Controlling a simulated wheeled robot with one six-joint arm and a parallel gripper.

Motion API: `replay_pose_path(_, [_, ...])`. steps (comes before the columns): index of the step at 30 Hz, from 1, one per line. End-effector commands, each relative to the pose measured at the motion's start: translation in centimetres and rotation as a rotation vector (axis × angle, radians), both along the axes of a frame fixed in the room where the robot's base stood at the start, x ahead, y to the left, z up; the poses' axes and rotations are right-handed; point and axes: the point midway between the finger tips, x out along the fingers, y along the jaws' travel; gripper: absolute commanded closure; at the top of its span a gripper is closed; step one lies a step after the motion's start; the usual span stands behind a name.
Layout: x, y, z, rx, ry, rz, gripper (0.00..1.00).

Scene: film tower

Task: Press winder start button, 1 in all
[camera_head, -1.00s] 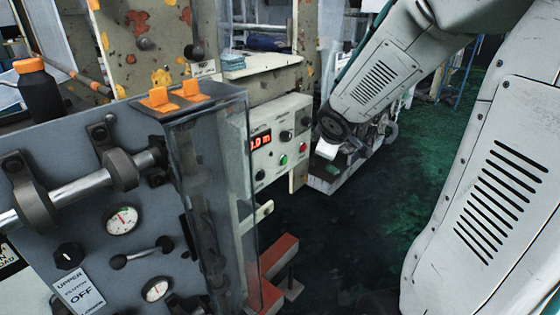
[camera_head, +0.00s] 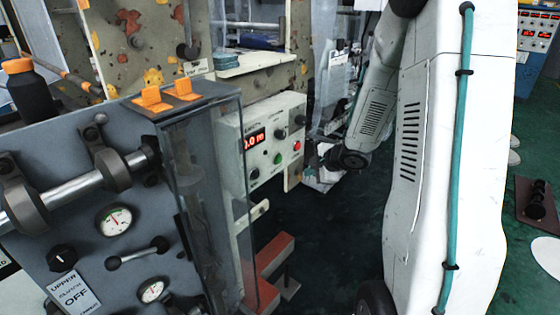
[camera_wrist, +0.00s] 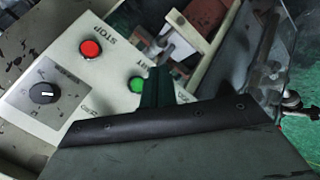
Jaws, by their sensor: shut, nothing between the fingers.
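The winder control box (camera_head: 232,150) is a pale panel with a lit red display, black knobs, a green button (camera_head: 278,159) and a red button (camera_head: 296,146). In the wrist view, the green button (camera_wrist: 137,84) sits below and right of the red button (camera_wrist: 90,48), which is marked STOP. My gripper (camera_wrist: 157,76) is shut and empty; its dark fingers overlap the panel just right of the green button. I cannot tell whether they touch the panel.
A clear guard (camera_head: 215,180) stands left of the box, beside a grey panel (camera_head: 110,260) with gauges and rollers. A red and white bracket (camera_head: 268,265) juts out below. Dark green floor is open below and right of the box.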

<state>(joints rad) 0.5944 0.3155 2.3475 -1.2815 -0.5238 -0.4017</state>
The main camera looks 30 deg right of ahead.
Motion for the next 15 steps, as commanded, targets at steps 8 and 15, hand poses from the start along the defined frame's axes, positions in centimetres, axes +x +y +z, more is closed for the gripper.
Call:
replay_pose_path(8, [3.2,1.2,0.0,-0.001,0.000,0.003,1.00])
replay_pose_path(15, [6.2,2.3,0.0,-0.001,-0.001,0.002,1.00])
